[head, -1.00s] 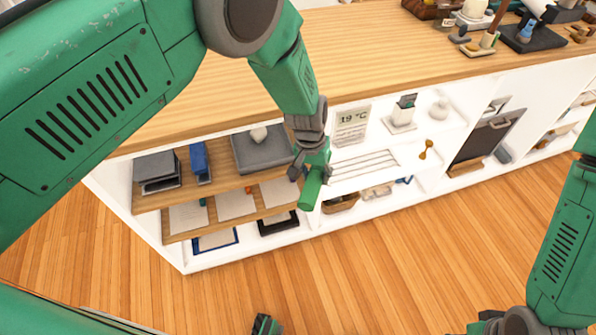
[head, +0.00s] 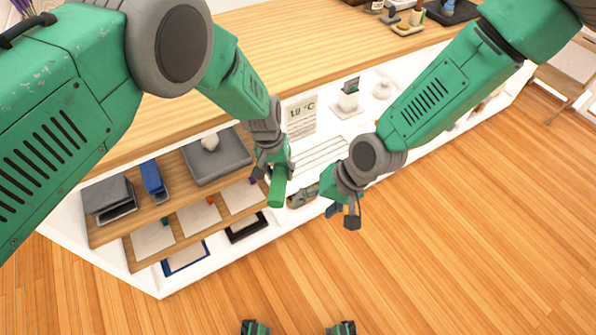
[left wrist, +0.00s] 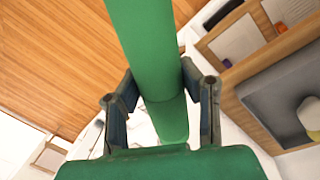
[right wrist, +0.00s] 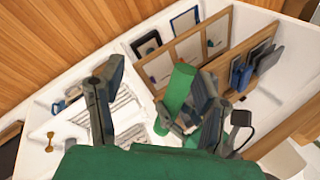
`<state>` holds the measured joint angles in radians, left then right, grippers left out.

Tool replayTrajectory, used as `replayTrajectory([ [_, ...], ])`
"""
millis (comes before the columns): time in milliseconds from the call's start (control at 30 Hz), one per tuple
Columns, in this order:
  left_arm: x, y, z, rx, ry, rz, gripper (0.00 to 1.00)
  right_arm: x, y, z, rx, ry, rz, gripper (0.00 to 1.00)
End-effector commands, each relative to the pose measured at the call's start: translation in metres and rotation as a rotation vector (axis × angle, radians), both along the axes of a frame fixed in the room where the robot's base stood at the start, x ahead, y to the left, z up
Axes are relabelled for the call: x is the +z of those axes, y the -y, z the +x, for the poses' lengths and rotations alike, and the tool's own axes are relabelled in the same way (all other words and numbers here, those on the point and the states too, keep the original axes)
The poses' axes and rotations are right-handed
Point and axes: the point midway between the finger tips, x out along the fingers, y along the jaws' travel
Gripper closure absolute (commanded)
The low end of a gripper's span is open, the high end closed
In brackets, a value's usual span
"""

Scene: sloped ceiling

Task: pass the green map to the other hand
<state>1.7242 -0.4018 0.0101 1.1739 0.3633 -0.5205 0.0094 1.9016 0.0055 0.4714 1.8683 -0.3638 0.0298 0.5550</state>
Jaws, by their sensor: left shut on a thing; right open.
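The green map is a rolled green tube (head: 278,188) in the head view. My left gripper (head: 268,165) is shut on it, and the tube's lower end hangs free below the fingers. In the left wrist view the tube (left wrist: 145,45) runs between both fingers (left wrist: 160,98). My right gripper (head: 338,205) is open and empty, a short way right of the tube in the head view. In the right wrist view the tube (right wrist: 176,95) lies beyond the open fingers (right wrist: 155,95), nearer the right-hand finger; whether it touches is unclear.
A white shelf unit with a wooden top (head: 300,50) stands behind both grippers. It bears a grey tray (head: 217,160), wooden shelves with papers (head: 152,238), a temperature sign (head: 301,113) and a white slatted rack (head: 318,155). The wooden floor (head: 440,240) in front is clear.

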Motion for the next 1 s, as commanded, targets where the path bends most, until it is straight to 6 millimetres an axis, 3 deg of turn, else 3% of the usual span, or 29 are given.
replayTrajectory([
  [33,0.0,0.001,0.0,-0.001,0.0,0.001,0.95,0.011,-0.01,0.015,-0.005,0.005,0.016,0.41],
  [133,0.0,0.002,0.0,-0.001,0.0,0.002,0.95,0.029,-0.025,0.035,-0.016,0.004,0.033,0.41],
  [233,0.0,0.003,0.0,-0.002,0.001,0.003,0.95,0.04,-0.033,0.046,-0.022,0.004,0.041,0.41],
  [367,0.0,0.003,0.0,-0.002,0.001,0.003,0.95,0.041,-0.039,0.051,-0.025,0.002,0.043,0.41],
  [1000,0.0,0.002,0.0,-0.001,0.0,0.002,0.95,-0.049,-0.089,0.054,-0.022,0.002,0.042,0.41],
])
